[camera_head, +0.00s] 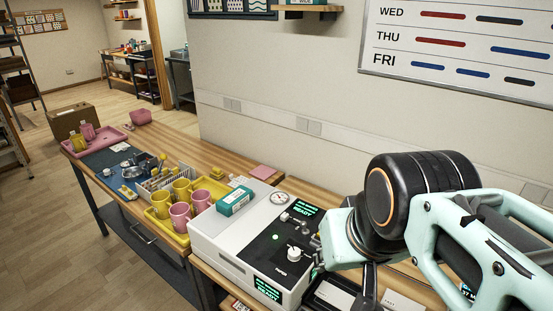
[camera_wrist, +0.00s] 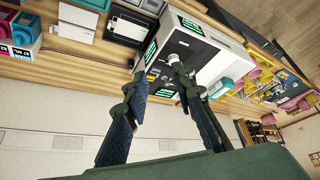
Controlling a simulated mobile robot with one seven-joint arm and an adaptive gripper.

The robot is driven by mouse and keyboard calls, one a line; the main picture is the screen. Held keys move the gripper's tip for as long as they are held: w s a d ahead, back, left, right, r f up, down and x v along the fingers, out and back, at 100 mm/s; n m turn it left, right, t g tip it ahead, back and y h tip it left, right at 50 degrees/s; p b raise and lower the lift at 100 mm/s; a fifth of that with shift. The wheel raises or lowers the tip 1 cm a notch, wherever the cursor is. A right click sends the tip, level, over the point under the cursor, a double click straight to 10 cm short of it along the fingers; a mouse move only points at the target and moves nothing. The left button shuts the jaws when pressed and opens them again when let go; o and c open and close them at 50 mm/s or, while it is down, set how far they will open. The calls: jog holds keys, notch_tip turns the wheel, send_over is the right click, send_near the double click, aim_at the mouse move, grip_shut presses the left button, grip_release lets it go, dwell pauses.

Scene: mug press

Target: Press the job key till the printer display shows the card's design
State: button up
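The printer (camera_head: 235,235) is a white box with a black top panel, on the wooden bench. Its rear display (camera_head: 300,211) and front display (camera_head: 268,288) both glow green and seem to read READY. A white knob or key (camera_head: 294,254) and a green light (camera_head: 275,237) show on the panel. My gripper (camera_head: 319,255) is at the panel's right edge, partly hidden by my arm. In the wrist view, the printer (camera_wrist: 210,62) lies beyond my gripper (camera_wrist: 158,70); its fingers are apart with nothing between them. I cannot tell whether a fingertip touches a key, or which object is the card.
A teal box (camera_head: 234,201) sits on the printer's left side. A yellow tray (camera_head: 160,224) holds pink and yellow mugs. A pink tray (camera_head: 75,146) stands at the bench's far end. White items (camera_head: 333,296) lie right of the printer. A whiteboard (camera_head: 460,45) hangs behind.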

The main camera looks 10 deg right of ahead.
grip_shut()
dwell(1.1)
